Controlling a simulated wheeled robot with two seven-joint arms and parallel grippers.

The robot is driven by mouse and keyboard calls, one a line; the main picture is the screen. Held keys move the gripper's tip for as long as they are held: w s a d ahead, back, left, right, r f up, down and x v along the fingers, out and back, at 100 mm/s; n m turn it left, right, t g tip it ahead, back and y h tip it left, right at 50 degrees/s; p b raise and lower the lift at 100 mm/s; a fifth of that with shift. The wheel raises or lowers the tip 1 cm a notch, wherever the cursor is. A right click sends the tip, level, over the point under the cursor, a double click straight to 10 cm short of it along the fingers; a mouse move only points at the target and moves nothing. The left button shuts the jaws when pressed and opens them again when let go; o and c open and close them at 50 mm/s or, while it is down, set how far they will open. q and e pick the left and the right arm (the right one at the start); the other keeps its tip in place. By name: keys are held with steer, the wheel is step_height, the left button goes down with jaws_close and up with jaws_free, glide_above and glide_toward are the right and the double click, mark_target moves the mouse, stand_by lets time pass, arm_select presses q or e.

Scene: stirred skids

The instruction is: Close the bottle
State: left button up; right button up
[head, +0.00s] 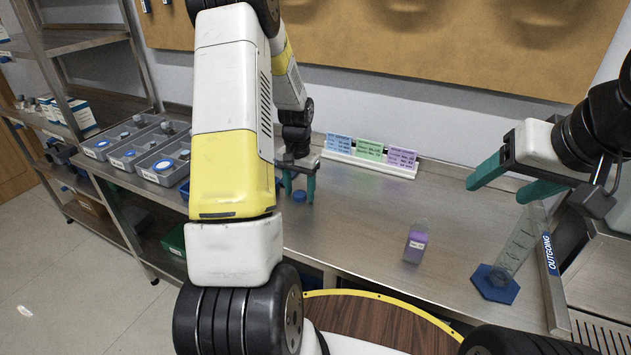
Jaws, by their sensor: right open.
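The bottle (416,243) is a small clear one with purple contents and a white label, standing upright on the steel bench. No cap shows on its top. A blue cap (299,197) is at my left gripper (298,187), left of the bottle and farther back. The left gripper's teal fingers point down on either side of the cap; whether they touch it is too small to tell. My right gripper (496,191) is open and empty, above the bench to the right of the bottle, its teal fingers pointing left.
A graduated cylinder with a blue hexagonal base (495,284) stands right of the bottle, beside an "OUTGOING" tray (549,270). A card holder (370,164) sits at the back. Grey bins (164,160) are at the left. The bench between cap and bottle is clear.

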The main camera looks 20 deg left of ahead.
mark_target(300, 194)
arm_select(q)
jaws_close()
steer(key=shift+r, duration=0.1)
steer(key=shift+r, duration=0.25)
steer(key=r, duration=0.3)
steer(key=shift+s, duration=0.2)
steer(key=s+d, duration=0.1)
steer(key=s, duration=0.4)
steer(key=s+d+r, duration=0.1)
steer(key=s+d, duration=0.1)
steer(key=s, duration=0.3)
steer(key=s+d, duration=0.1)
steer(key=s, duration=0.4)
steer(key=shift+d+r, duration=0.15)
steer(key=shift+d, duration=0.1)
